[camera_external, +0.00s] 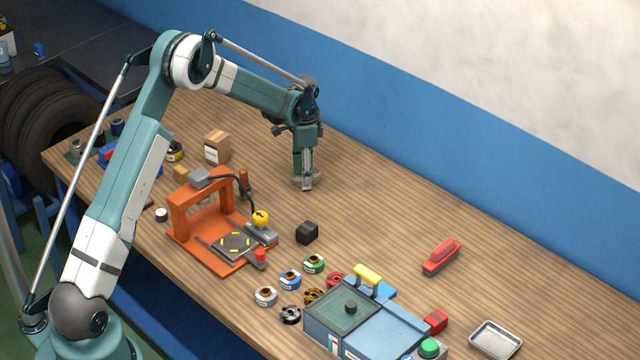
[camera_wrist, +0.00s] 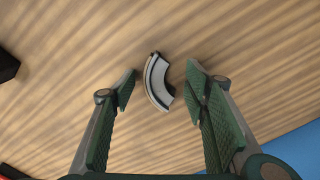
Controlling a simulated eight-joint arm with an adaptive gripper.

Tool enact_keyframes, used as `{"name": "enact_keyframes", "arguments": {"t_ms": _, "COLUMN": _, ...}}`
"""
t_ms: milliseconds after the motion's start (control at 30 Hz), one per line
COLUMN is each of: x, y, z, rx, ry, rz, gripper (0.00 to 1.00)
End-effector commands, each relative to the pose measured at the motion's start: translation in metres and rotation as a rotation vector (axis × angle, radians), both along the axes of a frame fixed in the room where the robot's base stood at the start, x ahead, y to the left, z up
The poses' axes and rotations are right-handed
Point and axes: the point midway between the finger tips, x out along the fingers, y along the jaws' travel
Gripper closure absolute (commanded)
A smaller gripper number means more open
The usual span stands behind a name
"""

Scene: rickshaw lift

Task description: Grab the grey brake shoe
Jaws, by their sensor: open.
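The grey brake shoe (camera_wrist: 158,83) is a curved piece lying on the wooden table. In the wrist view it sits between the fingertips of my gripper (camera_wrist: 160,80), with a gap to the finger on each side. In the external view my gripper (camera_external: 306,184) points down, low over the back part of the table. The brake shoe is hard to make out there, small and largely hidden by the fingers. My gripper is open and holds nothing.
An orange press frame (camera_external: 188,208) stands left of my gripper, with a cardboard box (camera_external: 217,148) behind it. A black block (camera_external: 307,232) is in front. The table around my gripper is clear.

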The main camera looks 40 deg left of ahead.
Motion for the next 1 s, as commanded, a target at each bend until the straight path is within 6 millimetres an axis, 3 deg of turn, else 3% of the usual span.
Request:
{"name": "enact_keyframes", "arguments": {"t_ms": 367, "x": 0.0001, "y": 0.0, "z": 0.0002, "rx": 0.0, "ry": 0.0, "rz": 0.0, "gripper": 0.55}}
{"name": "enact_keyframes", "arguments": {"t_ms": 667, "x": 0.0001, "y": 0.0, "z": 0.0003, "rx": 0.0, "ry": 0.0, "rz": 0.0, "gripper": 0.91}}
{"name": "enact_keyframes", "arguments": {"t_ms": 1000, "x": 0.0001, "y": 0.0, "z": 0.0018, "rx": 0.0, "ry": 0.0, "rz": 0.0, "gripper": 0.91}}
